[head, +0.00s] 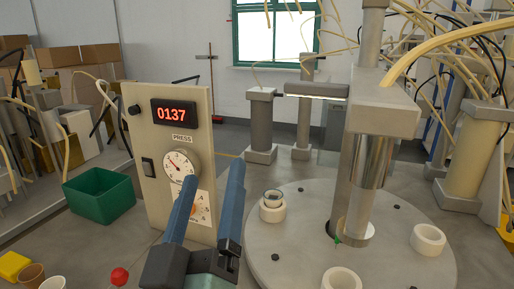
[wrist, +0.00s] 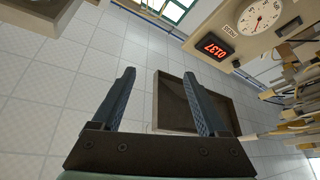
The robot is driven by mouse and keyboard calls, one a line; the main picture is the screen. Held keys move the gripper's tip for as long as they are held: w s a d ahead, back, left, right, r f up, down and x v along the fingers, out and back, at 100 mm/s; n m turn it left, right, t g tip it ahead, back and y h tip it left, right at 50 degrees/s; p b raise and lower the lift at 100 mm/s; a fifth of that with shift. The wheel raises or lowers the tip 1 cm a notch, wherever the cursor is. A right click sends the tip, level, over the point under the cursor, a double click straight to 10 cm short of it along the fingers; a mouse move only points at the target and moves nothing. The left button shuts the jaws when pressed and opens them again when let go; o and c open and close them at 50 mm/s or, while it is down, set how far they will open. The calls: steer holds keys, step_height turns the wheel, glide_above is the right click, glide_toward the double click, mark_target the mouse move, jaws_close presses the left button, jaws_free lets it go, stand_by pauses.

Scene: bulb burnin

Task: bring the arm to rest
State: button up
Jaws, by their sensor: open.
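My gripper (head: 208,195) is in the lower middle of the head view, in front of the upright panel (head: 143,140) with the red 0137 display and the dial. Its two blue fingers are spread apart with nothing between them. In the wrist view my gripper (wrist: 160,95) also shows open and empty, with a tiled surface and a brown tray (wrist: 170,105) seen beyond the fingers. The panel shows tilted at the top right of the wrist view.
A round grey table (head: 300,245) with several white ring holders stands at the right, under a metal column (head: 365,180). A green bin (head: 100,197) is left of the panel. A red knob (head: 119,276), small cups (head: 32,275) and a yellow block (head: 13,265) are at lower left.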

steer(key=s+d+r+m+t+y, duration=0.1)
steer(key=s+d+r+m+t, duration=0.15)
steer(key=r, duration=0.75)
steer(key=s+d+r+m+t+y, duration=0.1)
steer(key=s+d+r+m+t, duration=0.2)
steer(key=r, duration=0.7)
step_height(320, 180, up, 16)
steer(key=s+p, duration=0.1)
steer(key=p, duration=1.5)
steer(key=shift+f+g, duration=0.25)
steer(key=shift+g, duration=0.1)
steer(key=shift+a+f+n, duration=0.1)
steer(key=shift+n, duration=0.15)
